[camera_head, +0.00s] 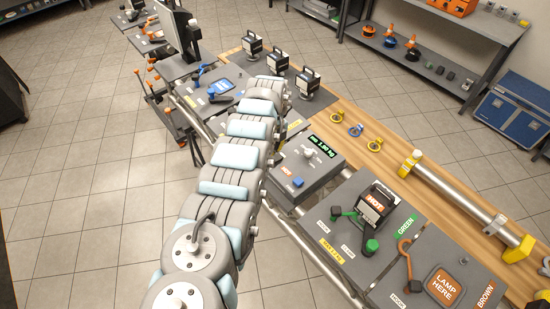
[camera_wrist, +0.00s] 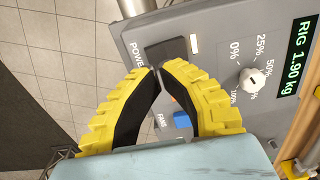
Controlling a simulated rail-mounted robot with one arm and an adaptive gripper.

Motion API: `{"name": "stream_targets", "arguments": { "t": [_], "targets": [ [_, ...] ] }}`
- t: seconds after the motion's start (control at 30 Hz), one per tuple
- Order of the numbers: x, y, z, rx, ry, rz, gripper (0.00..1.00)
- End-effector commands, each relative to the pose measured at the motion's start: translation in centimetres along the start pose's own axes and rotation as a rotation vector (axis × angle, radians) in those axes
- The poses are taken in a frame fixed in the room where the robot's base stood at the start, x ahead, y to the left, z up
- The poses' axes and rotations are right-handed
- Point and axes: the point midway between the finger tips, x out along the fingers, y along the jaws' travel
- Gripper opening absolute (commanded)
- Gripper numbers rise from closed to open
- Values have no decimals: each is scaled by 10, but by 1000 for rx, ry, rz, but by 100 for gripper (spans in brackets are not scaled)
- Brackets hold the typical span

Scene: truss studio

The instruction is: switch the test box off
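The test box is the grey box (camera_head: 322,170) with a green-lit display (camera_head: 322,146) near the middle of the head view. Its grey panel (camera_wrist: 215,65) fills much of the wrist view, with a black switch (camera_wrist: 166,52) beside the word POWER. A small pale light (camera_wrist: 194,43) glows next to the switch. My gripper (camera_wrist: 158,70) has yellow fingers with black pads. Its tips are together and empty, just below the switch in the picture; I cannot tell whether they touch it. The gripper is hidden behind my arm in the head view.
A white dial (camera_wrist: 253,78) and a blue FANS control (camera_wrist: 182,120) share the panel; the right finger partly covers the blue one. A grey panel with a HOT-labelled lamp (camera_head: 377,205) stands to the right. Yellow rings (camera_head: 356,130) lie on the wooden bench behind.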

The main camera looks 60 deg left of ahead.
Motion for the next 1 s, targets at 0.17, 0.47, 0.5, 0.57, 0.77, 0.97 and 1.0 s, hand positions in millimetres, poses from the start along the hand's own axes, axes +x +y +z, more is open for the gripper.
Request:
{"name": "stream_targets", "arguments": {
  "t": [0.17, 0.47, 0.5, 0.57, 0.77, 0.97, 1.0],
  "targets": [
    [2, 0, 0, 0, 0, 0, 0],
    [5, 0, 0, 0, 0, 0, 0],
    [6, 0, 0, 0, 0, 0, 0],
    [7, 0, 0, 0, 0, 0, 0],
    [9, 0, 0, 0, 0, 0, 0],
    [11, 0, 0, 0, 0, 0, 0],
    [12, 0, 0, 0, 0, 0, 0]
  ]
}}
